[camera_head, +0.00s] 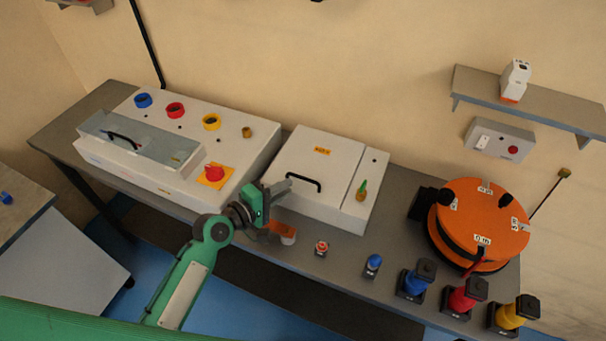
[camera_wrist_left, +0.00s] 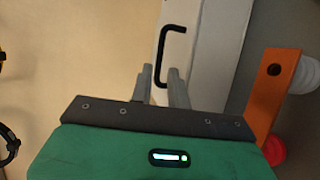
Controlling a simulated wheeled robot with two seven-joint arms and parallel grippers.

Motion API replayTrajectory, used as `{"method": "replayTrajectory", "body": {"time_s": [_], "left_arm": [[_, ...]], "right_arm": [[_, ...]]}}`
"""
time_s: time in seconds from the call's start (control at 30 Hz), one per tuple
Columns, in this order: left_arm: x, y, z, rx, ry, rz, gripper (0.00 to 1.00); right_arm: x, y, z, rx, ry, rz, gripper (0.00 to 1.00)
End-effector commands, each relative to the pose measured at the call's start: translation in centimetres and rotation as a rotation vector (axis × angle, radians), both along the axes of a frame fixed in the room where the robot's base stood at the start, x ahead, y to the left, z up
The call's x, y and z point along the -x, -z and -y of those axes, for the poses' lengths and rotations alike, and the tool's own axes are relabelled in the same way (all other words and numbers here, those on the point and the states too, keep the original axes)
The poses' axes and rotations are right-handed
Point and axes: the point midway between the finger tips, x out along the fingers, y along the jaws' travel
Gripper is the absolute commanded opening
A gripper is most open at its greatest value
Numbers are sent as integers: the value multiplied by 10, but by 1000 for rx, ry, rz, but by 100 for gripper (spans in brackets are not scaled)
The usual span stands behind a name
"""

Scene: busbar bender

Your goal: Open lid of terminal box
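The terminal box (camera_head: 318,160) is a white box with a closed lid, an orange label and a black bar handle (camera_head: 306,181) near its front edge. My left gripper (camera_head: 290,184) is at the left end of this handle. In the left wrist view the two grey fingers stand apart, so the gripper (camera_wrist_left: 159,70) is open. The black handle (camera_wrist_left: 184,29) shows beyond the fingertips there, with its near end appearing between them. I cannot tell whether a finger touches it. My right gripper is not in view.
A white control box (camera_head: 240,160) stands left of the terminal box. A green-tipped part (camera_head: 361,190) stands on its right strip. An orange bracket (camera_head: 280,228) is just below my gripper. An orange reel (camera_head: 484,222) and several coloured connectors (camera_head: 415,280) occupy the bench's right.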

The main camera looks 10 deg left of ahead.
Motion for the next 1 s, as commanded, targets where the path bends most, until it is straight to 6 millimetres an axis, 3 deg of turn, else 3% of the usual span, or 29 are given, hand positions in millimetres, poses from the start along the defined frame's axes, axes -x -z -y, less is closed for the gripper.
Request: {"method": "replayTrajectory", "body": {"time_s": [0.3, 0.8, 0.9, 1.0], "left_arm": [[-42, 9, 36, -2, 0, 1, 17], [-53, 14, 46, -4, 1, 0, 17], [-53, 14, 46, -4, 1, 0, 0], [-53, 14, 46, -4, 1, 0, 0]], "right_arm": [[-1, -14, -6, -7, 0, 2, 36], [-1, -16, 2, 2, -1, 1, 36], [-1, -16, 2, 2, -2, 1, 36], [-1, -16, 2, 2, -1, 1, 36]]}}
